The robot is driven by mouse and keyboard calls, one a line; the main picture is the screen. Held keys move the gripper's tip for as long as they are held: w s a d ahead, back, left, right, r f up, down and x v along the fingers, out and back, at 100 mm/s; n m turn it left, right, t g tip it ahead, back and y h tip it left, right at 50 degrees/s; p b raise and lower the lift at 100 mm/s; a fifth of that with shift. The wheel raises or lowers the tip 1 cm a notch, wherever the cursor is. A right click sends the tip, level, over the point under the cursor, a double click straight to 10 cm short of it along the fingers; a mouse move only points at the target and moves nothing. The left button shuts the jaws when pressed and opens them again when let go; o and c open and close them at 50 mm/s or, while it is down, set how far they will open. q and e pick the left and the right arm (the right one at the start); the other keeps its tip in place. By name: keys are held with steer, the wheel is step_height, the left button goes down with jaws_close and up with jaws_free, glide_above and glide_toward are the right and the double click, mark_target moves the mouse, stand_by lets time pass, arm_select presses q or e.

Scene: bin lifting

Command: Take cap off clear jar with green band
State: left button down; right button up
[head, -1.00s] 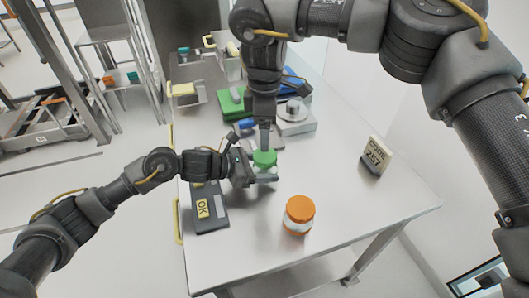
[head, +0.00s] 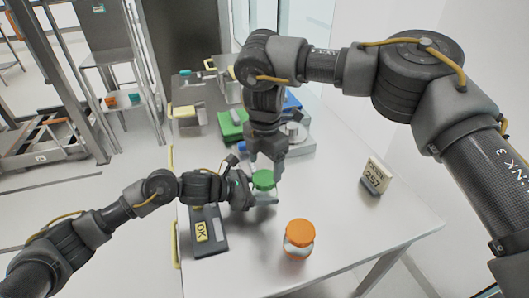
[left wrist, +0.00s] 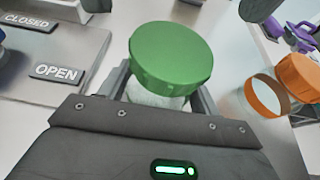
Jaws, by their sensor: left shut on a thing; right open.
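The clear jar (head: 264,197) stands upright near the table's middle with a green cap (head: 263,178) on top. My left gripper (head: 258,194) is shut around the jar's body from the left, below the cap. In the left wrist view the green cap (left wrist: 170,52) sits above the fingers, and the pale jar body (left wrist: 155,99) shows between them. No green band can be made out on the body. My right gripper (head: 266,163) points down from above, open, with its fingertips close over the cap. I cannot tell whether they touch it.
A jar with an orange cap (head: 299,233) stands in front, to the right. A numbered sign (head: 374,177) stands at right. A green tray (head: 233,124) and a scale (head: 297,136) are behind. The right front table is clear.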

mark_target(265, 177)
steer(key=shift+f, duration=2.1)
steer(key=c, duration=1)
steer(key=shift+n, duration=1.8)
steer(key=o, duration=1.1)
steer(key=shift+r, duration=0.1)
